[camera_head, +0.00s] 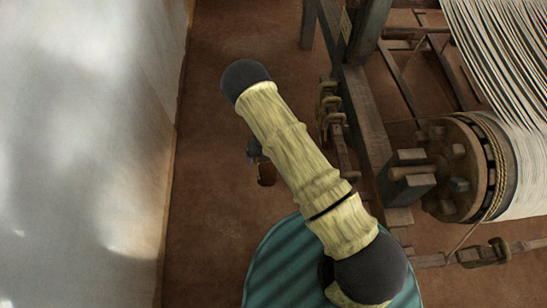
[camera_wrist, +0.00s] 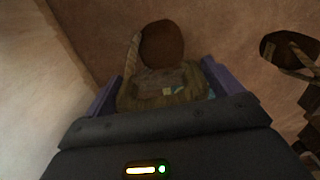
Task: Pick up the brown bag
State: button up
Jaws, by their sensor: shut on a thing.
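In the wrist view the brown bag (camera_wrist: 165,82) sits between the two purple fingers of my gripper (camera_wrist: 160,88), which is shut on it. It is olive-brown, with small pale and teal patches on its near face. A light cord-like strip runs up its left side. A rounded dark brown part (camera_wrist: 162,44) shows at its far end; I cannot tell whether it belongs to the bag. In the head view my gripper (camera_head: 255,152) is mostly hidden behind my arm. A small piece of brown (camera_head: 266,175), probably the bag, shows just below it.
A pale wall (camera_head: 90,140) runs along the left. The wooden loom frame (camera_head: 365,125) and its round beam end (camera_head: 455,170) stand at the right, with white warp threads (camera_head: 510,60) above. Bare brown floor (camera_head: 215,190) lies between. A dark round thing (camera_wrist: 290,50) is at the wrist view's right.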

jog(key=shift+a, duration=0.7)
jog(key=shift+r, duration=0.1)
jog(key=n, duration=0.1)
jog(key=d+r+n, duration=0.1)
jog(key=shift+w+d+r+n, duration=0.2)
jog(key=shift+w+n, duration=0.1)
jog(key=shift+w, duration=0.1)
jog(key=w+d+r+n, duration=0.2)
jog(key=d+r+n, duration=0.6)
jog(key=n, duration=0.8)
jog(key=w+d+r+n, duration=0.1)
jog(key=d+r+n, duration=0.7)
jog(key=n, duration=0.8)
jog(key=shift+w+d+r, duration=0.15)
jog(key=shift+w+d, duration=0.25)
jog(key=shift+d, duration=0.95)
jog(key=shift+a, duration=0.1)
